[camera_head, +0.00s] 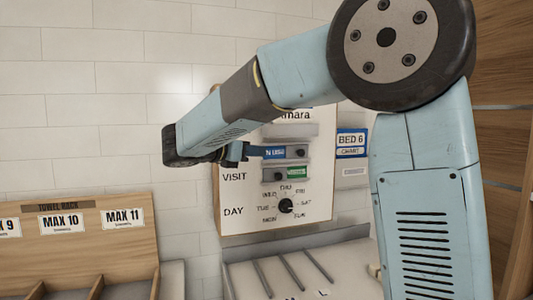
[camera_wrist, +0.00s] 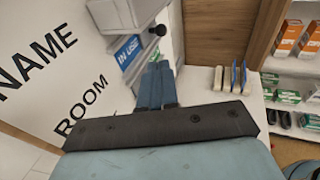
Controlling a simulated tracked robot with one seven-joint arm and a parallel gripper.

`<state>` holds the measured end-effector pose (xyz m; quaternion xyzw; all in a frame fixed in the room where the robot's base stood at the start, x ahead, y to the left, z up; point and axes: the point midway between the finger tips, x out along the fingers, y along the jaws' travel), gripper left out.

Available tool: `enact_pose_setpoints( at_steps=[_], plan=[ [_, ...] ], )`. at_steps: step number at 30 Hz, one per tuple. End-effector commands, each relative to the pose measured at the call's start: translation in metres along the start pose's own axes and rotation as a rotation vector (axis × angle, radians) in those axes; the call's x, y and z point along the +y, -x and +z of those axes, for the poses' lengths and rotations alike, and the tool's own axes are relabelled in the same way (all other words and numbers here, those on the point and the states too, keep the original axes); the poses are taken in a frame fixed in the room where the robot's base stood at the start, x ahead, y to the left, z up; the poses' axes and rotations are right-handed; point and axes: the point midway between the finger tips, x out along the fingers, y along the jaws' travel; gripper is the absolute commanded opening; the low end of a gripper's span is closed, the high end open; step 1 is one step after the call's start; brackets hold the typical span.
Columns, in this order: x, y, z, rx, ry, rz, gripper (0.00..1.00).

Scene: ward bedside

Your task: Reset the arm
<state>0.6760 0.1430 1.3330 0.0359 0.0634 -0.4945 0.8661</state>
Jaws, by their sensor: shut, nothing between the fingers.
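My blue arm reaches from the right side of the head view across to the wall board (camera_head: 240,205). My gripper (camera_head: 260,151) is shut and empty, its fingers pointing right beside the blue "IN USE" slider (camera_head: 285,152). In the wrist view the two blue fingers (camera_wrist: 156,82) lie together, close to the "IN USE" label (camera_wrist: 128,52) and a dark round knob (camera_wrist: 160,30). I cannot tell whether they touch the slider. A green-labelled slider (camera_head: 286,173) and a black day dial (camera_head: 286,206) are below; the dial's pointer direction is unclear.
A wooden rack with MAX labels (camera_head: 62,223) stands at the lower left. A pale tray with dividers (camera_head: 262,282) is below the board. A "BED 6" sign (camera_head: 351,139) is right of the board. The wrist view shows shelves with orange-and-white boxes (camera_wrist: 288,38) at the right.

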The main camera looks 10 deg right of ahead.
Motion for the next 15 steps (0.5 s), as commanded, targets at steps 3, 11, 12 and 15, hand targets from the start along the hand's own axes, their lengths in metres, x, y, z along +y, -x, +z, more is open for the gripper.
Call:
enact_pose_setpoints(
  at_steps=[3, 11, 12, 15],
  plan=[
    [-0.0003, 0.0031, 0.0001, 0.0, 0.0, -0.001, 0.0],
    [-0.0009, 0.0016, 0.0003, 0.0, 0.0, -0.003, 0.0],
    [-0.0011, 0.0015, 0.0003, 0.001, -0.001, -0.004, 0.0],
    [-0.008, -0.0038, -0.0004, 0.022, -0.023, -0.012, 0.0]
  ],
)
